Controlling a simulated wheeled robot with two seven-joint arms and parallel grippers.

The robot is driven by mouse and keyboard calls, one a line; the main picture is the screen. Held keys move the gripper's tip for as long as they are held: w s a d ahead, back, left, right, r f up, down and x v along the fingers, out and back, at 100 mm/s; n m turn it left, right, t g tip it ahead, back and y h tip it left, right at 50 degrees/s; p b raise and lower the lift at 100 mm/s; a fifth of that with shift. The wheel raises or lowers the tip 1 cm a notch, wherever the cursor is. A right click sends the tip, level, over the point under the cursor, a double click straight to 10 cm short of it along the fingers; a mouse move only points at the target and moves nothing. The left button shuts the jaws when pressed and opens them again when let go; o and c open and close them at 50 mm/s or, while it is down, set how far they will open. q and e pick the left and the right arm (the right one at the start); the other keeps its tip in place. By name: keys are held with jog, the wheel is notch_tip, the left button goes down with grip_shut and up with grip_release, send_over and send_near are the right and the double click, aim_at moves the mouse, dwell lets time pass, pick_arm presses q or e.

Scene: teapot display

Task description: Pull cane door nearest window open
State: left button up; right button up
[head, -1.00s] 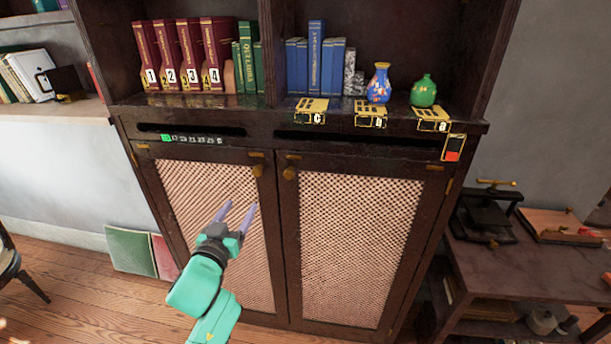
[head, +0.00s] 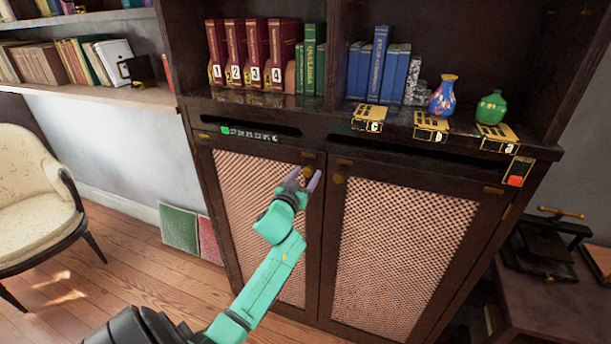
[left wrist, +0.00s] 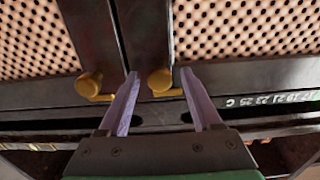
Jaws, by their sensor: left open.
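The dark cabinet has two cane doors, both shut. The left cane door (head: 246,185) has a round brass knob near its upper right corner, mostly hidden by my gripper in the head view; the knob shows in the left wrist view (left wrist: 160,80). The right cane door (head: 400,250) has its own brass knob (head: 339,178), also in the left wrist view (left wrist: 89,83). My left gripper (head: 305,176) is open at the left door's knob. In the left wrist view its purple fingers (left wrist: 160,72) lie either side of that knob; contact cannot be told.
A cream chair (head: 35,190) stands left. Green and red panels (head: 180,228) lean by the wall. A side table (head: 555,305) stands right. No window shows.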

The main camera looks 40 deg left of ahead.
pick_arm(q)
grip_shut()
jog(key=shift+f, duration=0.1)
dwell(1.2)
